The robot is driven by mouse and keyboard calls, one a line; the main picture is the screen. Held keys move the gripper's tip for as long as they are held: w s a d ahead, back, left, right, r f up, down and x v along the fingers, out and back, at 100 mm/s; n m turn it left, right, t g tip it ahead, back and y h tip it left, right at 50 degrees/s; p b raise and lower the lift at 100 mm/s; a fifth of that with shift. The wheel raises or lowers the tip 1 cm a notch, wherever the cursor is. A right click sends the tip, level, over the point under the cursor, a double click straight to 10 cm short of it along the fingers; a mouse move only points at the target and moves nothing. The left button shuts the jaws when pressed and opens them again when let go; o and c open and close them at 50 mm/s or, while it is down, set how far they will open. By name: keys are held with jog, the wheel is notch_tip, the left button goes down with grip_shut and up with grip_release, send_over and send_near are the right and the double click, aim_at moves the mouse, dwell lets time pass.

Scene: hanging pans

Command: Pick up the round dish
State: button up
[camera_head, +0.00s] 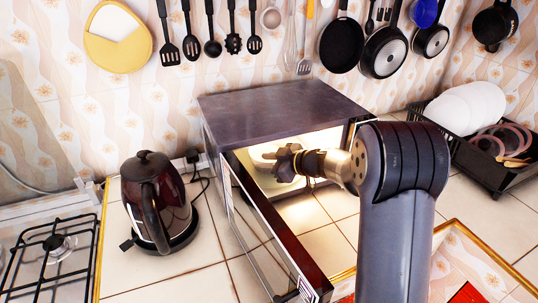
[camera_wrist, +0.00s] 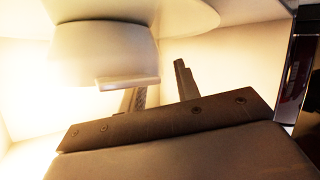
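The round dish (camera_head: 262,155) is white and sits inside the open, lit microwave (camera_head: 285,103). My gripper (camera_head: 281,163) reaches into the microwave and hides part of the dish in the head view. In the wrist view the dish (camera_wrist: 100,55) fills the upper left, with a pale flat lip at its lower edge. The two fingers of my gripper (camera_wrist: 158,84) stand apart there. The left finger is partly hidden behind the lip; the right finger is beside the dish. I cannot tell whether either finger touches it. The gripper looks open.
The open microwave door (camera_head: 268,225) stands at the left of my arm. A dark kettle (camera_head: 155,200) stands on the counter to the left, beside a gas hob (camera_head: 52,250). A dish rack (camera_head: 480,165) with white plates is at the right. Pans and utensils hang above.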

jog(key=shift+w+a+f, duration=0.25)
jog(key=shift+w+a, duration=0.15)
jog(key=shift+s, duration=0.1)
grip_shut()
